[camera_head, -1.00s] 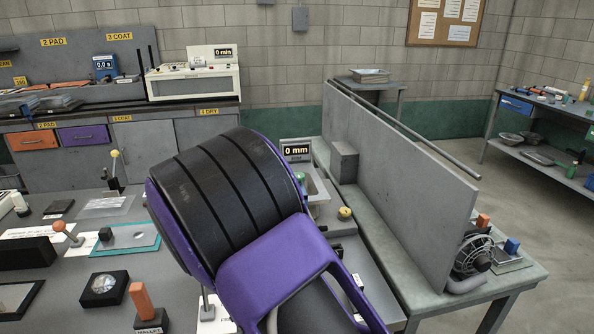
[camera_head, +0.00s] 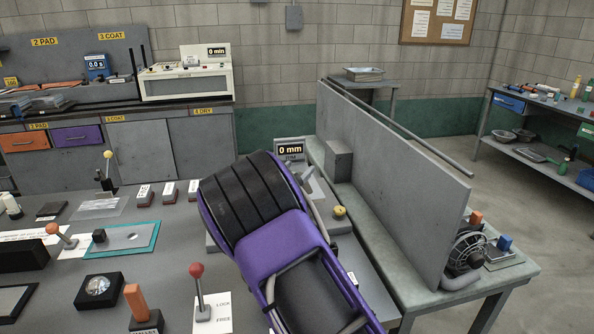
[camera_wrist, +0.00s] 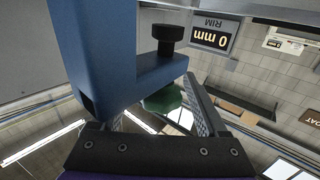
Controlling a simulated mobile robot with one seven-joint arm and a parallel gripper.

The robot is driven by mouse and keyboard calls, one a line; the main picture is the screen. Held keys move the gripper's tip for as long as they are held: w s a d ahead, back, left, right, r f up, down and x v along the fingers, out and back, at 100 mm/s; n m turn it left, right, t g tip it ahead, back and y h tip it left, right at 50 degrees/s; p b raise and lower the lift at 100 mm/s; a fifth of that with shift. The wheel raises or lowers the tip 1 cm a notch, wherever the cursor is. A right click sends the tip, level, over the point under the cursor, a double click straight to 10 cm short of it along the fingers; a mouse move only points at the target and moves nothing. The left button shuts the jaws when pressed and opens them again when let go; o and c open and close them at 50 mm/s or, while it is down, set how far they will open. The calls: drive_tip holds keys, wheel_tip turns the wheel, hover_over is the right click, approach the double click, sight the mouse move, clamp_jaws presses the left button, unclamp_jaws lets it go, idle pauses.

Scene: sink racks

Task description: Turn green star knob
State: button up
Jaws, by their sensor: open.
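The green star knob (camera_wrist: 161,102) shows in the wrist view under a blue bracket, partly covered by it. My gripper (camera_wrist: 168,98) is open, with one grey finger on each side of the knob. I cannot tell whether either finger touches it. The left finger is partly hidden behind the blue bracket. In the head view my purple and black arm covers the knob and the gripper's fingers.
The blue bracket (camera_wrist: 110,60) with a black screw knob (camera_wrist: 167,40) is close to the fingers. A display (camera_head: 290,150) reads 0 mm. A yellow knob (camera_head: 340,211) is right of my arm, near a tall grey panel (camera_head: 400,170). A red-topped lever (camera_head: 198,290) stands in front.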

clamp_jaws()
idle(0.3)
drive_tip(key=shift+m+h+p, duration=0.3)
drive_tip(key=shift+h+p, duration=0.1)
drive_tip(key=shift+s+d+m+g+h+p, duration=0.15)
drive_tip(key=shift+d+m+g+h, duration=0.05)
drive_tip(key=shift+m+g+h, duration=0.75)
drive_tip(key=shift+s+d+m+g+h+p, duration=0.2)
drive_tip(key=shift+m+g+h, duration=0.6)
drive_tip(key=shift+h, duration=0.4)
drive_tip(key=shift+s+d+m+g+h+p, duration=0.1)
drive_tip(key=shift+d+m+g+h, duration=0.1)
drive_tip(key=shift+m+g+h, duration=0.75)
